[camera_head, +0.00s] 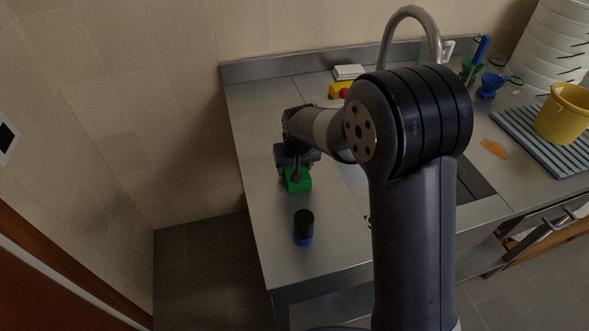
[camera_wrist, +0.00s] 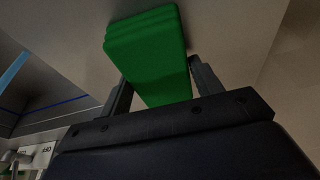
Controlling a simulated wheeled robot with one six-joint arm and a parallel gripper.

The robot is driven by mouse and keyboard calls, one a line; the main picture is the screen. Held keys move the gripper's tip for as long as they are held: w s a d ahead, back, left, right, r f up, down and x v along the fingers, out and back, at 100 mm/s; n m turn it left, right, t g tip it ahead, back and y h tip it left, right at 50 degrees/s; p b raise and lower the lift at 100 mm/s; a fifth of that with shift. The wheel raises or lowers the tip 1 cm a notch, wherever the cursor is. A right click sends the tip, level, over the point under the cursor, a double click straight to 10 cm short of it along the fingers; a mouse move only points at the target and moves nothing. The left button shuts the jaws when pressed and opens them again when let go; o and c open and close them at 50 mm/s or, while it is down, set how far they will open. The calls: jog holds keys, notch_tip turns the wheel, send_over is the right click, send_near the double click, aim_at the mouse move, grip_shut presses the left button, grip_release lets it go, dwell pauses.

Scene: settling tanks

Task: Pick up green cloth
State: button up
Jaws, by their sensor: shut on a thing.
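The green cloth (camera_head: 298,180) is a folded, bright green block near the left end of the metal counter. My gripper (camera_head: 295,166) is right at it in the head view, with my arm reaching over the counter from the front. In the wrist view the green cloth (camera_wrist: 148,55) shows stacked folded layers and sits between the two fingers of my gripper (camera_wrist: 155,85). The gripper is shut on the cloth. I cannot tell whether the cloth touches the counter.
A black and blue cylinder (camera_head: 304,228) stands on the counter in front of the cloth. A faucet (camera_head: 411,14) and a yellow item (camera_head: 340,90) are behind. A yellow bucket (camera_head: 563,114) stands on a ribbed mat (camera_head: 520,128) at right. An orange cloth-like patch (camera_head: 494,149) lies nearby.

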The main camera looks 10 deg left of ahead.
jog(key=shift+r, duration=0.1)
notch_tip(320, 180, up, 10)
jog(key=b, duration=0.1)
dwell(0.3)
